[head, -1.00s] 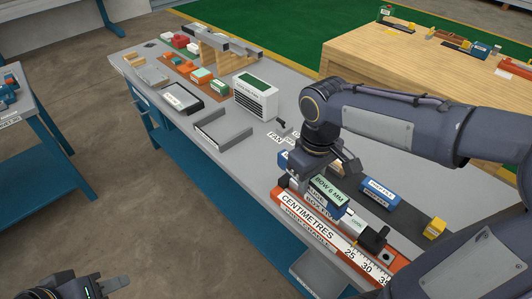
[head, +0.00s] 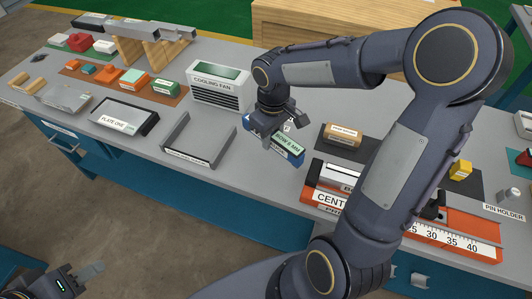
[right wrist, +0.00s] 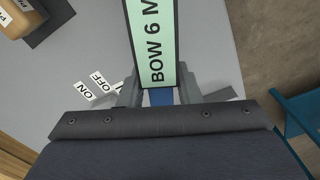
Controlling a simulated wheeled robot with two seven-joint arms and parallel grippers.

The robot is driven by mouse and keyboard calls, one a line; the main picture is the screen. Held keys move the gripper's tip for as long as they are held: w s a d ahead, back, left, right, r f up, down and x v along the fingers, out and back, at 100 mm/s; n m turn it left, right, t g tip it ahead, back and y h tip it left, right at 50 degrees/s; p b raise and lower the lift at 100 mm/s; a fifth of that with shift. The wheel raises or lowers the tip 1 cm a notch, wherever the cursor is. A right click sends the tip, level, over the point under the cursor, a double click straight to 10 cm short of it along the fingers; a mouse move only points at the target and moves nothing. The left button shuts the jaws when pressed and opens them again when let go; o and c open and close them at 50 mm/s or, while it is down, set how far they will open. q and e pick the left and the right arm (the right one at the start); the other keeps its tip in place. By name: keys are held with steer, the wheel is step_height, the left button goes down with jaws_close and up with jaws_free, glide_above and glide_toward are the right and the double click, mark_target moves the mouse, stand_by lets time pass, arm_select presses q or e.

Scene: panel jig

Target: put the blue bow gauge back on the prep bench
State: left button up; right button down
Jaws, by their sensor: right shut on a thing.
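The blue bow gauge (head: 291,153) has a pale green label reading BOW 6 MM. My right gripper (head: 277,122) is shut on it from above and holds it over the grey bench (head: 245,178), in front of the cooling fan unit (head: 218,88). In the right wrist view the gauge's label (right wrist: 158,45) lies between the two fingers of the right gripper (right wrist: 160,97). My left gripper (head: 82,277) is at the lower left, away from the bench; its jaw opening is unclear. No label marks which bench is the prep bench.
The orange centimetre rule fixture (head: 450,235) lies at right, partly behind my arm. A brown block (head: 343,134) sits on a dark mat. A grey open tray (head: 195,140) and Plate One (head: 122,116) lie left.

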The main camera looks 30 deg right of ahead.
mark_target(273, 135)
steer(key=shift+f, duration=3.6)
steer(key=shift+f+b, duration=0.2)
steer(key=shift+b, duration=0.2)
steer(key=c, duration=1.1)
jaws_free()
steer(key=shift+o, duration=0.2)
step_height(273, 135, up, 12)
steer(key=shift+r+p, duration=0.1)
steer(key=shift+p, duration=0.6)
steer(key=s+a+r+m+t+y, duration=0.1)
steer(key=s+a+m+t+y, duration=0.1)
steer(key=s, duration=0.6)
steer(key=s+a+r+m+t+y, duration=0.1)
steer(key=s+a+r+m+t, duration=0.1)
steer(key=s, duration=0.7)
steer(key=shift+m+t+y, duration=0.4)
steer(key=shift+m+t, duration=0.2)
steer(key=shift+t, duration=0.2)
